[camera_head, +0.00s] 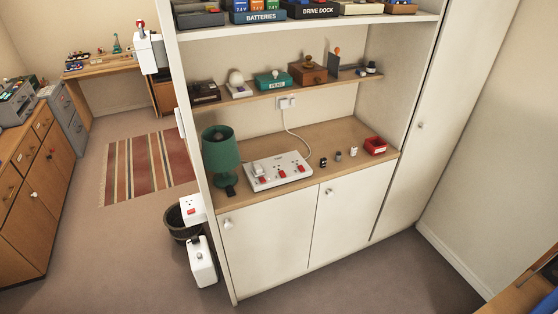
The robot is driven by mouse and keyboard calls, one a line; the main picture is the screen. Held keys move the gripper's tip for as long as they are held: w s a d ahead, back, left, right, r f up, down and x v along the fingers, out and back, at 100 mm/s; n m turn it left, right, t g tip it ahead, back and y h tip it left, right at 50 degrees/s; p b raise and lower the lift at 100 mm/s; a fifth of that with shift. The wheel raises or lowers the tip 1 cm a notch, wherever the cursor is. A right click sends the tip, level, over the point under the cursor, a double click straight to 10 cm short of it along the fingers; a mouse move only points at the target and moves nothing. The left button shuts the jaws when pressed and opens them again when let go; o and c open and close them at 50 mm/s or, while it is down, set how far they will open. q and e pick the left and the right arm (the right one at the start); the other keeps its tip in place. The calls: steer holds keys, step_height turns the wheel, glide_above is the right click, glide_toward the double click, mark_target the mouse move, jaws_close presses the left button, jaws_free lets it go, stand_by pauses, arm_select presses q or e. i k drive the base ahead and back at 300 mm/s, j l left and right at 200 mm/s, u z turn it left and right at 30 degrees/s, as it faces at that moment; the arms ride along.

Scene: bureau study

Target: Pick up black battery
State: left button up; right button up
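A small black block (323,162), which looks like the black battery, stands on the wooden counter (345,133) of the white cabinet, right of a white switch panel (278,171). It is too small to make out details. A grey-and-dark small block (338,156) and a pale one (353,152) stand in a row to its right. A red open box (375,146) is at the right end of the row. Neither of my grippers shows in the head view.
A green lamp (221,150) stands at the counter's left end. A shelf above (335,81) holds a teal box (273,80) and other items. White boxes (202,264) show at the cabinet's left side, near a dark bin (180,232). Floor before the cabinet is clear.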

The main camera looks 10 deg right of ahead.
mark_target(323, 160)
steer(key=u, duration=0.5)
steer(key=l+u, duration=0.15)
steer(key=u, duration=0.35)
steer(key=l+u, duration=0.1)
steer(key=u, duration=0.9)
steer(key=l+u, duration=0.15)
steer(key=u, duration=0.85)
steer(key=l+u, duration=0.1)
steer(key=u, duration=0.4)
steer(key=k+u, duration=0.1)
steer(key=u, duration=0.4)
steer(key=k+l+u, duration=0.15)
steer(key=k+u, duration=0.2)
steer(key=k, duration=0.4)
steer(key=k+z, duration=0.3)
steer(key=z, duration=0.2)
steer(key=k+z, duration=0.25)
steer(key=z, duration=0.2)
steer(key=k+l+z, duration=0.15)
steer(key=k+z, duration=0.15)
steer(key=z, duration=0.2)
